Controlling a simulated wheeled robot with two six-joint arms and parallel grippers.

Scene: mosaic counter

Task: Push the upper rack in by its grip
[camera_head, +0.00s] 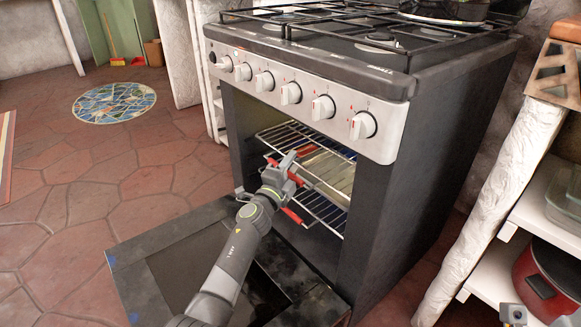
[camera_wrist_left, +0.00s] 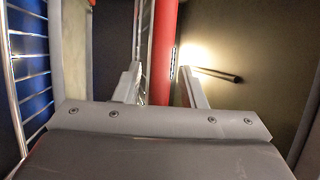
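The upper rack (camera_head: 283,132) is a wire shelf inside the open oven, with a red grip (camera_head: 296,180) along its front. My left gripper (camera_head: 287,167) is at this grip and covers its middle. In the left wrist view a red bar (camera_wrist_left: 164,55) runs between the two finger tips of my left gripper (camera_wrist_left: 160,85). The fingers stand apart, with a gap on the bar's sides; contact is not clear. A lower rack (camera_head: 325,212) with another red grip (camera_head: 292,216) is below. A grey part at the bottom right edge looks like my right gripper (camera_head: 513,314); its fingers are unclear.
The oven door (camera_head: 140,262) is folded down in front of the stove (camera_head: 432,140), under my left arm. Knobs line the panel above the opening. At right, a white shelf (camera_head: 525,218) holds a red pot (camera_head: 548,280) and a glass dish (camera_head: 566,195). The tiled floor at left is mostly clear.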

